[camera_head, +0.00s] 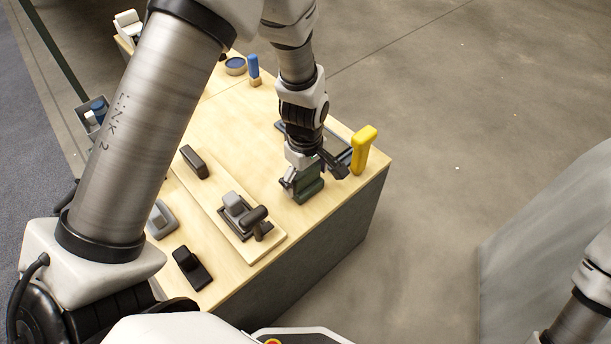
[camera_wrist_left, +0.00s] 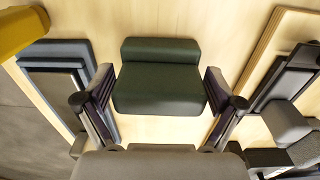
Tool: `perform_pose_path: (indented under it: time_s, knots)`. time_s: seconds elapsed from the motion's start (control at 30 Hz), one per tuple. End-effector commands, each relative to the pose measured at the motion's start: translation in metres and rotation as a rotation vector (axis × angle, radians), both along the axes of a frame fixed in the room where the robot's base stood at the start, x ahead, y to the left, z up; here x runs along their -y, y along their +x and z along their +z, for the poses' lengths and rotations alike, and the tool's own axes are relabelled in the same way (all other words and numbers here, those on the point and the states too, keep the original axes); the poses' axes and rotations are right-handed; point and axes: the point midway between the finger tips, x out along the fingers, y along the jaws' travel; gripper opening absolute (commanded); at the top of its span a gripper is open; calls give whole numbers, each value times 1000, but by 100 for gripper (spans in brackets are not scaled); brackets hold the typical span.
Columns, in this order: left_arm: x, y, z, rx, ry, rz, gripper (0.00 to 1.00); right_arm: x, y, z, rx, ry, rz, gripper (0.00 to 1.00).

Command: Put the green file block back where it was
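The green file block (camera_head: 309,187) is at the near right part of the wooden table, next to the blue-grey tray. It also shows in the left wrist view as a dark green stepped block (camera_wrist_left: 160,85) in the middle. My left gripper (camera_head: 303,178) comes down over it from above. In the left wrist view the two fingers (camera_wrist_left: 160,95) stand against the block's left and right sides, with almost no gap. Whether the block touches the table is hard to tell. My right gripper is out of view; only part of my right arm shows at the right edge.
A yellow upright handle (camera_head: 363,149) stands beside the blue-grey tray (camera_head: 341,155). A wooden board (camera_head: 241,248) with grey and black parts lies left of the gripper. The table's edge is close.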

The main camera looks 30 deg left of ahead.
Motion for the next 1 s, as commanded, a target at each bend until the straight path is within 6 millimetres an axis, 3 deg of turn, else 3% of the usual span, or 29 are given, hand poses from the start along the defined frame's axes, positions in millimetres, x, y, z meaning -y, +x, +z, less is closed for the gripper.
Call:
perform_pose_path:
  time_s: [0.37,0.47,0.8,1.0]
  knots:
    - [0,0,4,1,0,0,100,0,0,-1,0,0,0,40]
    - [0,0,21,1,0,0,100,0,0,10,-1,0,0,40]
    - [0,-1,106,3,0,0,100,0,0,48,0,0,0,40]
    - [1,-2,124,0,0,0,100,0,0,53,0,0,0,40]
